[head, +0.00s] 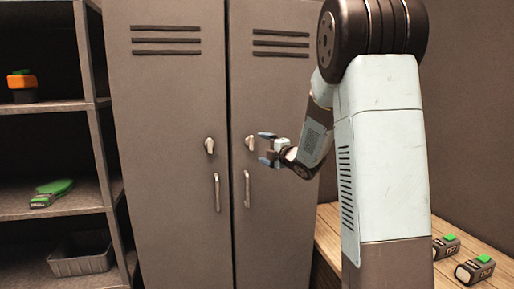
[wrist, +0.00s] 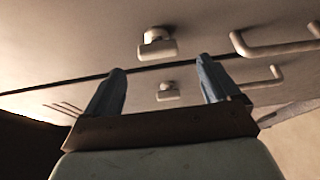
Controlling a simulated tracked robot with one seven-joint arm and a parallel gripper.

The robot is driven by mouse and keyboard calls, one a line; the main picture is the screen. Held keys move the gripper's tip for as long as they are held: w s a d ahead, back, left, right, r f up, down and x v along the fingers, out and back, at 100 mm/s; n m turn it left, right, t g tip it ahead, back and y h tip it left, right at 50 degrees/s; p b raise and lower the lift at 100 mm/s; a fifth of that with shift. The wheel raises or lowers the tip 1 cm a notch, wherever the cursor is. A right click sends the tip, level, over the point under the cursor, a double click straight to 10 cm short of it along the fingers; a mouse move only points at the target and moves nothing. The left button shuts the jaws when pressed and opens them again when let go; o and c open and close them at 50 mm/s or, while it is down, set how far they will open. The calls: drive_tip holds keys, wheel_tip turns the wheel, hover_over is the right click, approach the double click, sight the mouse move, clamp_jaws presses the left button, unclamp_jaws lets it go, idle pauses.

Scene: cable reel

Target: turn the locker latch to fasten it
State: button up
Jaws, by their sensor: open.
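The grey locker (head: 170,200) has two closed doors, each with a small pale latch above a bar handle. The right door's latch (head: 250,142) is just left of my gripper (head: 265,148); it also shows as the nearer, upper knob in the wrist view (wrist: 157,48). The left door's latch (head: 209,145) shows lower and smaller in the wrist view (wrist: 167,93). My gripper is open, its blue fingers (wrist: 160,72) apart and empty, facing the doors. No contact with a latch is visible. The latches' exact turn is hard to tell.
Bar handles (head: 217,192) (head: 246,188) hang below the latches. A shelf at left holds an orange-and-black item (head: 22,86), a green tool (head: 52,191) and a grey bin (head: 80,264). A wooden bench (head: 328,235) at right bears two green-topped blocks (head: 474,270).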

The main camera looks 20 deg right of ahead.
drive_tip(key=v, duration=0.7)
drive_tip(key=shift+s, duration=0.2)
drive_tip(key=s+d+r+m+g+h, duration=0.1)
drive_tip(key=s+d+r+m+h, duration=0.15)
drive_tip(key=s+m+h, duration=0.45)
drive_tip(key=s+a+f+m+g, duration=0.1)
drive_tip(key=s+a+m+g, duration=0.1)
drive_tip(key=s+m, duration=0.3)
drive_tip(key=s+a+f+m+g, duration=0.1)
drive_tip(key=s+a+m+g, duration=0.2)
drive_tip(key=s, duration=1.1)
drive_tip(key=s+a+f+m+g, duration=0.1)
drive_tip(key=s+a+m+g, duration=0.2)
drive_tip(key=s, duration=0.7)
drive_tip(key=m+g, duration=0.2)
drive_tip(key=m, duration=0.2)
drive_tip(key=shift+a+f+m, duration=0.2)
drive_tip(key=shift+f+m, duration=0.1)
drive_tip(key=shift+f, duration=0.1)
